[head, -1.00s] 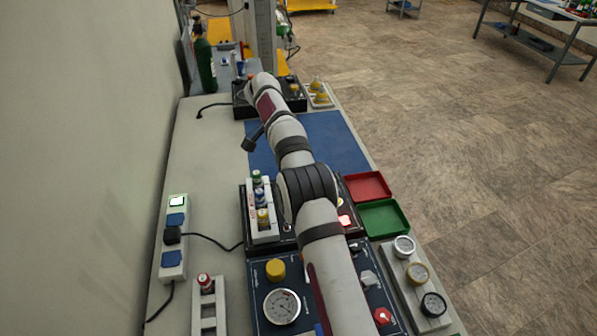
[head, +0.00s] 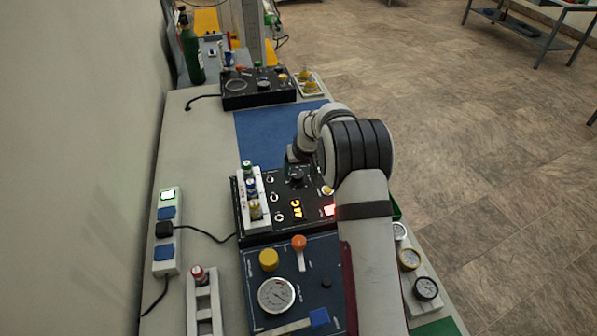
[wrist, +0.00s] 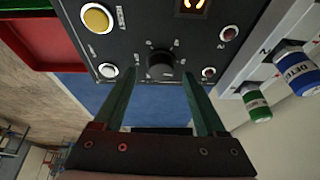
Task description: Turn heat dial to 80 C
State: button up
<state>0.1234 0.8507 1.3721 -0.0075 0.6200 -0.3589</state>
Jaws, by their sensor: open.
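The black heat dial (wrist: 160,66) sits on the black control panel, between the fingers of my gripper (wrist: 158,82) in the wrist view. My gripper is open, with one finger on each side of the dial and a visible gap to it. In the head view the dial (head: 297,175) shows just below my wrist, on the panel's far half. An orange lit display (head: 297,209) is on the same panel, but its digits are too small to read surely. In the wrist view the display (wrist: 193,5) is cut off at the top edge.
A white rack (head: 251,197) with several small bottles stands on the panel's left. A yellow button (wrist: 97,18) and small round fittings surround the dial. A blue panel with a gauge (head: 276,295) lies nearer. The blue mat (head: 262,138) beyond is clear.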

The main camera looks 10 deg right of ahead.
jog(key=shift+x, duration=0.85)
grip_shut()
